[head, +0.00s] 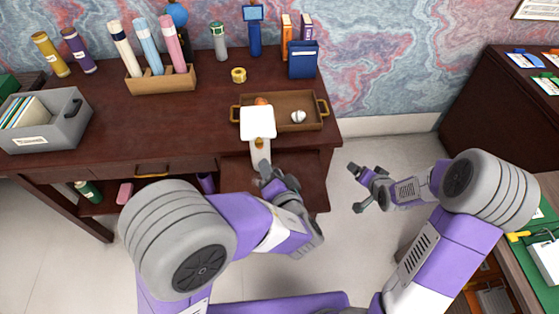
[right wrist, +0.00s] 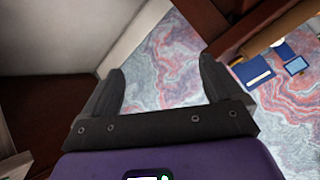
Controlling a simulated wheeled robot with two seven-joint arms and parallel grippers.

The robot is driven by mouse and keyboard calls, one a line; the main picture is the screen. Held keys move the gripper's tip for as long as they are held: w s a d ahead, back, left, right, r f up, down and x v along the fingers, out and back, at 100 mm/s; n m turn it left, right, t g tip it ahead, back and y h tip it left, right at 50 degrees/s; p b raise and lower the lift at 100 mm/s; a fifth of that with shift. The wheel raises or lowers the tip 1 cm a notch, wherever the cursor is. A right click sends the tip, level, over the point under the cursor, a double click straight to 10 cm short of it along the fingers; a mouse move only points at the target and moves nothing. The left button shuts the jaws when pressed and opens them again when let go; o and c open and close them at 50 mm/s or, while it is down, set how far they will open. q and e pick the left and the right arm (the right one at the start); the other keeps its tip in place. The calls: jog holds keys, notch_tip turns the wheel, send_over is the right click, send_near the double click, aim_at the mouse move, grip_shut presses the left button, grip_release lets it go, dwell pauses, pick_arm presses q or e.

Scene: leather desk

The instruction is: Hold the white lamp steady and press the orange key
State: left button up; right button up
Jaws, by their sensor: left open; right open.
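The white lamp (head: 258,122) stands near the front edge of the desk, with its square white head over the front of the wooden tray. A small amber-orange spot (head: 259,143) shows on its pale lower part; I cannot tell for sure whether it is the orange key. My left gripper (head: 272,172) is open just in front of the lamp's lower end; whether it touches the lamp is unclear. My right gripper (head: 357,188) is open and empty, right of the desk above the floor. Its fingers also show apart in the right wrist view (right wrist: 162,88).
The wooden tray (head: 309,124) holds a white rounded object (head: 298,117) and an orange object (head: 261,101) partly behind the lamp. A yellow tape roll (head: 238,75), blue box (head: 302,60) and grey file bin (head: 66,128) stand on the desk. Floor right of the desk is clear.

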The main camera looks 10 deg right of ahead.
jog(key=w+a+r+n+t+y, duration=0.15)
jog(key=w+a+n+y, duration=0.25)
jog(key=a+n, duration=0.45)
jog(key=n+g+y, duration=0.2)
jog(key=n+y, duration=0.4)
jog(key=n, duration=0.2)
send_near(268, 157)
jog(key=x, duration=1.2)
jog(key=shift+w+a, duration=0.1)
jog(key=shift+a, duration=0.1)
jog(key=c, duration=1.4)
pick_arm(q)
grip_shut()
